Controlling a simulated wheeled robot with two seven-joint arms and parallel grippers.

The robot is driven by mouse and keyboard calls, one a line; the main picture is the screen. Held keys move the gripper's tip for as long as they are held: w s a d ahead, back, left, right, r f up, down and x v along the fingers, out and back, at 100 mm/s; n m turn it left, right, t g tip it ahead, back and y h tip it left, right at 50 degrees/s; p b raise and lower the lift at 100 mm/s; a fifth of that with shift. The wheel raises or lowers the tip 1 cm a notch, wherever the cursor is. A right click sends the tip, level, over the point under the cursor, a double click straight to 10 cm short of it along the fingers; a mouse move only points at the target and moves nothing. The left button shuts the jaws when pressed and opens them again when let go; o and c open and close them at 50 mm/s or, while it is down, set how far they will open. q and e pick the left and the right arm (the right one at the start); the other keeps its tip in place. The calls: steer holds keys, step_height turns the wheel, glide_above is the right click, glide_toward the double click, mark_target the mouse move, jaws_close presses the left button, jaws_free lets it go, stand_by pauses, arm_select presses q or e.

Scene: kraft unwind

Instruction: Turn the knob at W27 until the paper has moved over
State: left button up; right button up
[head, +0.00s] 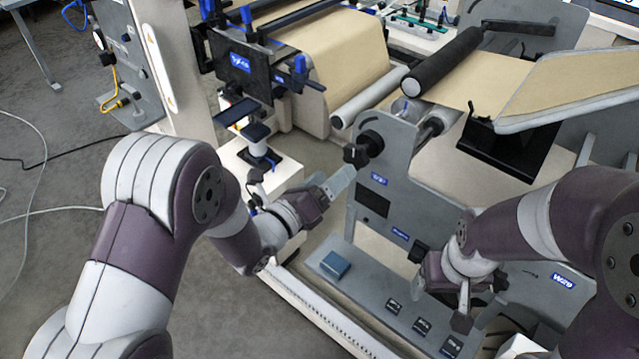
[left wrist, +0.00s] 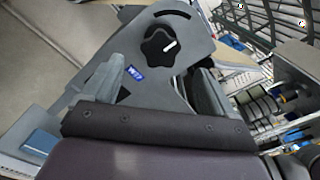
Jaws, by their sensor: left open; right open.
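The black lobed knob (head: 362,150) is on the side of the grey machine plate, above a blue label (head: 379,180) that reads like W27. In the left wrist view the knob (left wrist: 158,48) has a white pointer mark, with a curved dark slot above it. My left gripper (head: 340,184) is open just below and left of the knob, apart from it. In the left wrist view the fingers (left wrist: 152,88) are spread, with the knob ahead between them. Brown paper (head: 345,50) runs over the rollers. My right gripper (head: 445,295) is open and empty, low before the machine.
A black roller (head: 442,62) and a pale roller (head: 368,95) sit above the knob. Cables lie on the floor at the left.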

mark_target(353, 159)
arm_select(q)
steer(key=x, duration=0.3)
steer(key=shift+d, duration=0.25)
steer(key=b+x, duration=0.1)
steer(key=x, duration=0.3)
steer(key=shift+a+f+b, duration=0.1)
steer(key=shift+f+b, duration=0.1)
steer(key=shift+b, duration=0.2)
steer(key=shift+w+d+r, duration=0.15)
steer(key=shift+w+d, duration=0.3)
steer(key=shift+w, duration=0.05)
